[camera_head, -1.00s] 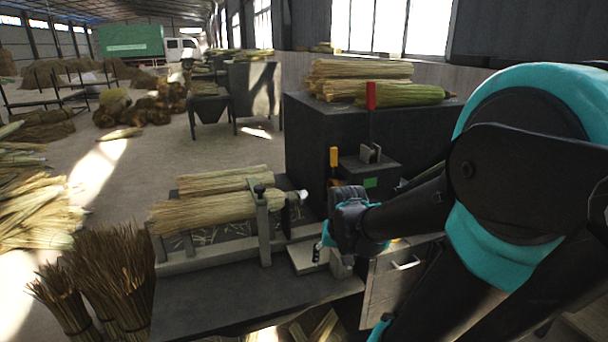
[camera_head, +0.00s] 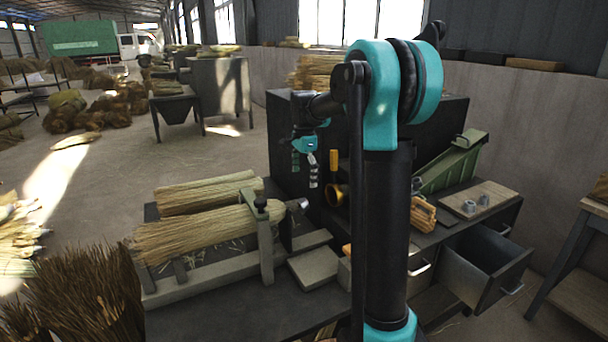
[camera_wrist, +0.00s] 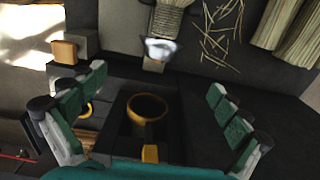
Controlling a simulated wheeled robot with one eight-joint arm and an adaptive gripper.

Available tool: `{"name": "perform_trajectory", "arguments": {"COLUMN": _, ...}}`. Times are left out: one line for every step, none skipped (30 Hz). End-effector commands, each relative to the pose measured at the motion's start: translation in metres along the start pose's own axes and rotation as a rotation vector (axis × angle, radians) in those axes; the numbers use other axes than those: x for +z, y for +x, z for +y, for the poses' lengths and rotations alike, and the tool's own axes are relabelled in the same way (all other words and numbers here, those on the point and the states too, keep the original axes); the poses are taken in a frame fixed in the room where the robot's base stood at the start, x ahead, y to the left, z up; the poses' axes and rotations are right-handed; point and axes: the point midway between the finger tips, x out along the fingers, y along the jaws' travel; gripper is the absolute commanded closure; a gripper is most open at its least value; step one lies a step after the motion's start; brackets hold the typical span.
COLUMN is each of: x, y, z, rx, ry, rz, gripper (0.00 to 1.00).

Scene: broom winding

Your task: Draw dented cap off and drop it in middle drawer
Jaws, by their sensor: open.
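A pale, silvery cap (camera_head: 303,204) sits at the right end of the winding clamp, beside the broom bundle (camera_head: 195,232). It also shows near the top middle of the wrist view (camera_wrist: 160,49); its dent is too small to make out. My gripper (camera_head: 304,178) hangs above the cap, apart from it. Its green-padded fingers are spread wide and empty in the wrist view (camera_wrist: 157,88). An open drawer (camera_head: 480,275) stands out of the bench at the lower right. My arm hides part of the bench front, so I cannot tell which drawer is the middle one.
A dark cabinet (camera_head: 285,125) stands behind my gripper. A brass ring (camera_wrist: 148,108) shows between the fingers in the wrist view. A wooden board (camera_head: 480,202) with grey pieces and a green trough (camera_head: 452,165) are at the right. Straw bundles lie at the left.

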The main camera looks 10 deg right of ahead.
Motion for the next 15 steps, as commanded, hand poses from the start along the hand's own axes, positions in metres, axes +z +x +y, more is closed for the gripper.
{"name": "perform_trajectory", "arguments": {"x": 0.000, "y": 0.005, "z": 0.000, "rx": 0.000, "ry": 0.000, "rz": 0.000, "gripper": 0.00}}
{"name": "perform_trajectory", "arguments": {"x": 0.000, "y": 0.008, "z": 0.000, "rx": 0.000, "ry": 0.000, "rz": 0.000, "gripper": 0.00}}
{"name": "perform_trajectory", "arguments": {"x": 0.000, "y": 0.013, "z": 0.000, "rx": 0.000, "ry": -0.001, "rz": 0.000, "gripper": 0.00}}
{"name": "perform_trajectory", "arguments": {"x": 0.000, "y": 0.016, "z": 0.000, "rx": -0.001, "ry": -0.001, "rz": 0.000, "gripper": 0.00}}
{"name": "perform_trajectory", "arguments": {"x": 0.000, "y": 0.019, "z": 0.000, "rx": -0.001, "ry": -0.001, "rz": 0.000, "gripper": 0.00}}
{"name": "perform_trajectory", "arguments": {"x": 0.000, "y": 0.024, "z": 0.000, "rx": -0.001, "ry": -0.001, "rz": 0.000, "gripper": 0.00}}
{"name": "perform_trajectory", "arguments": {"x": 0.000, "y": 0.027, "z": 0.000, "rx": -0.001, "ry": -0.001, "rz": 0.000, "gripper": 0.00}}
{"name": "perform_trajectory", "arguments": {"x": 0.000, "y": 0.030, "z": 0.000, "rx": -0.001, "ry": -0.001, "rz": 0.000, "gripper": 0.00}}
{"name": "perform_trajectory", "arguments": {"x": 0.000, "y": 0.035, "z": 0.000, "rx": -0.001, "ry": -0.001, "rz": 0.000, "gripper": 0.00}}
{"name": "perform_trajectory", "arguments": {"x": 0.000, "y": 0.038, "z": 0.000, "rx": -0.001, "ry": -0.002, "rz": 0.000, "gripper": 0.00}}
{"name": "perform_trajectory", "arguments": {"x": 0.000, "y": 0.041, "z": 0.000, "rx": -0.001, "ry": -0.002, "rz": 0.000, "gripper": 0.00}}
{"name": "perform_trajectory", "arguments": {"x": 0.000, "y": 0.045, "z": 0.000, "rx": -0.001, "ry": -0.002, "rz": 0.000, "gripper": 0.00}}
{"name": "perform_trajectory", "arguments": {"x": 0.000, "y": 0.049, "z": 0.000, "rx": -0.001, "ry": -0.002, "rz": 0.000, "gripper": 0.00}}
{"name": "perform_trajectory", "arguments": {"x": 0.000, "y": 0.052, "z": 0.000, "rx": -0.001, "ry": -0.002, "rz": 0.000, "gripper": 0.00}}
{"name": "perform_trajectory", "arguments": {"x": 0.000, "y": 0.056, "z": 0.000, "rx": -0.001, "ry": -0.002, "rz": 0.000, "gripper": 0.00}}
